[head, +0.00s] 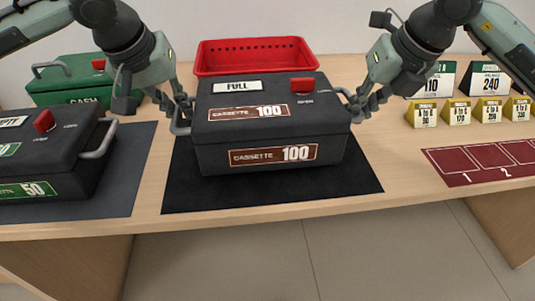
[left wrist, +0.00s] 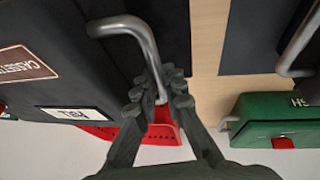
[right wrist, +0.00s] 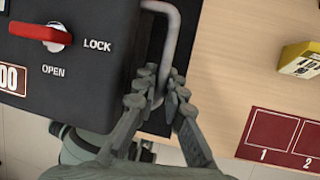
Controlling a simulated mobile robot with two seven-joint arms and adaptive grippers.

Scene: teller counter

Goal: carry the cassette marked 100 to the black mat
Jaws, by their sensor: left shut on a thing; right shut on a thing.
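The cassette marked 100 (head: 270,122) is a black box with brown labels, a FULL tag and a red latch knob. It is over the black mat (head: 280,196), upright; I cannot tell whether its base touches the mat. My left gripper (head: 183,112) is shut on its left grey handle (head: 179,126), which also shows in the left wrist view (left wrist: 143,45). My right gripper (head: 357,106) is shut on its right handle, seen in the right wrist view (right wrist: 172,40).
A black cassette marked 50 (head: 70,150) sits on a dark grey mat (head: 125,175) at the left. A green cash box (head: 70,75) and a red tray (head: 255,55) stand behind. Yellow blocks (head: 455,113) and a maroon numbered mat (head: 480,160) lie at the right.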

